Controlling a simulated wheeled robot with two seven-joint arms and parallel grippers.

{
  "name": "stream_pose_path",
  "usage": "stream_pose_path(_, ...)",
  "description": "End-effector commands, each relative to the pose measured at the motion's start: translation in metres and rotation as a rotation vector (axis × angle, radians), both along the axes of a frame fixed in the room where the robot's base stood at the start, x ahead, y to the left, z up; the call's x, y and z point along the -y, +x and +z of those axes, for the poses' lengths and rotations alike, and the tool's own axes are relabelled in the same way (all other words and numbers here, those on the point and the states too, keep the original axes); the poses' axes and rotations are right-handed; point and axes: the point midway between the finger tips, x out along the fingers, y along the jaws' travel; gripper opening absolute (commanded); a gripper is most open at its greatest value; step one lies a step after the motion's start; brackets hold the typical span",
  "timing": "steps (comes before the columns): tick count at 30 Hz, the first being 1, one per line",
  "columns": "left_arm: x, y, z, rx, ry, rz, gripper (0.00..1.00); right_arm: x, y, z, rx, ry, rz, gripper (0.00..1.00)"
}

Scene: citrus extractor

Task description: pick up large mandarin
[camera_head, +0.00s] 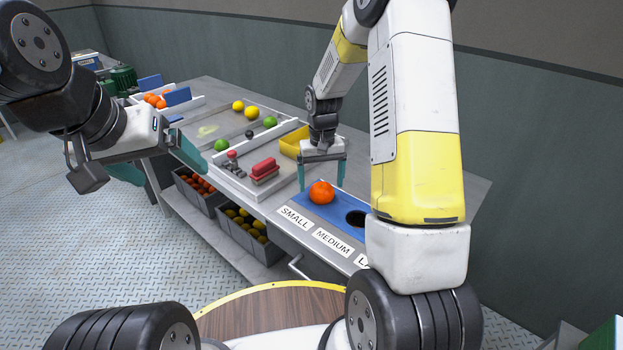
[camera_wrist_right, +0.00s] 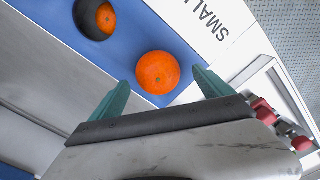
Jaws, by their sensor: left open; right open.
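An orange mandarin (camera_head: 321,192) rests on the blue panel (camera_head: 335,212) beside the SMALL label. It also shows in the right wrist view (camera_wrist_right: 158,72), just beyond my fingertips. I cannot tell which is the large one. My right gripper (camera_head: 321,184) is open, pointing down behind the mandarin, one finger to each side, not closed on it. My left gripper (camera_head: 168,168) is open and empty, off the table's left side.
A grey tray (camera_head: 235,187) with a red-handled block (camera_head: 265,170) and small balls lies left of the panel. A yellow bin (camera_head: 290,148) stands behind. Yellow and green fruit lie further back. Crates of fruit (camera_head: 248,240) sit on the lower shelf. My right arm hides the panel's right end.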

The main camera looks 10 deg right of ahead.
Motion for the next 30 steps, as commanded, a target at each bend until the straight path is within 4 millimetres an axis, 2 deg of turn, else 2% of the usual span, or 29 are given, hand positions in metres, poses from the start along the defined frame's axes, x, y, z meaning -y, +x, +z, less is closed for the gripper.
stream_pose_path(3, 0.0, 0.0, 0.0, 0.0, 0.0, 0.0, 0.89, 0.003, -0.002, -0.019, -0.004, -0.001, 0.001, 0.9)
stream_pose_path(6, 0.0, 0.0, 0.0, 0.0, 0.0, 0.0, 0.89, 0.003, -0.002, -0.029, -0.002, -0.001, 0.002, 0.9)
stream_pose_path(14, 0.0, 0.0, 0.0, 0.0, 0.0, 0.0, 0.89, 0.003, -0.001, -0.032, 0.0, -0.001, 0.001, 0.9)
stream_pose_path(17, 0.0, 0.0, 0.0, 0.0, 0.0, 0.0, 0.89, 0.003, -0.001, -0.032, 0.0, 0.0, 0.001, 0.75)
stream_pose_path(25, 0.0, 0.0, 0.0, 0.0, 0.0, 0.0, 0.89, 0.003, -0.001, -0.031, 0.001, 0.0, 0.001, 0.22)
stream_pose_path(26, 0.0, 0.0, 0.0, 0.0, 0.0, 0.0, 0.89, 0.003, -0.001, -0.031, 0.001, 0.0, 0.001, 0.19)
stream_pose_path(30, 0.0, 0.0, 0.0, 0.0, 0.0, 0.0, 0.89, 0.002, -0.001, -0.031, 0.001, 0.0, 0.001, 0.19)
